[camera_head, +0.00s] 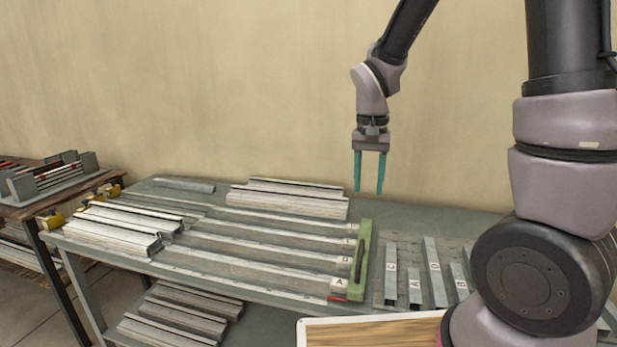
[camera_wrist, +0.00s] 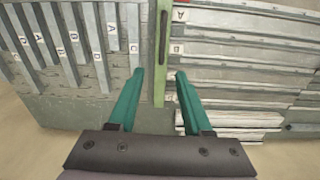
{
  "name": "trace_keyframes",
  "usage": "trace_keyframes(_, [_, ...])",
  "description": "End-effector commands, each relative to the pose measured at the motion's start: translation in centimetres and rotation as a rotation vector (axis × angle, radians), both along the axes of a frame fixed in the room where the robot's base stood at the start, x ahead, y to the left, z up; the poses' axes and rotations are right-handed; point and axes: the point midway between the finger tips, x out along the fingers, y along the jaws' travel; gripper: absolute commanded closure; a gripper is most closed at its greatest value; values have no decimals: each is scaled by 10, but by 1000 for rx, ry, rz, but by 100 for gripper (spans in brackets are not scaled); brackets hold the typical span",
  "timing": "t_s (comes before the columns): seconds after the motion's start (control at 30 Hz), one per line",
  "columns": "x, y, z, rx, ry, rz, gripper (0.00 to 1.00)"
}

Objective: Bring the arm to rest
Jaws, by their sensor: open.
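My gripper (camera_head: 369,190) hangs fingers down above the back part of the bench (camera_head: 300,308), a little behind the green end stop. Its two teal fingers are apart with nothing between them. In the wrist view the open fingers (camera_wrist: 158,76) frame the green end stop (camera_wrist: 163,55), which lies below and beyond them. The arm comes down from the upper right in the head view and touches nothing that I can see.
Grey profiles lie in lanes left of the green stop (camera_head: 362,255). Labelled short profiles (camera_head: 413,285) lie to its right. Stacks of profiles (camera_head: 290,198) lie at the back and left. A wood-topped board (camera_head: 375,331) is in front. The air around the gripper is clear.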

Motion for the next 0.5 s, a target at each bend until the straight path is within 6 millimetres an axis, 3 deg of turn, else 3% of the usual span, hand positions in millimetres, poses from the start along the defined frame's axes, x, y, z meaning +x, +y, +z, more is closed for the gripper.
trace_keyframes(0.03, [-3,-9,22,42,-40,-14,50])
trace_keyframes(0.2, [-23,-33,81,144,-163,-24,50])
trace_keyframes(0.5, [-77,-67,162,223,-423,-21,50])
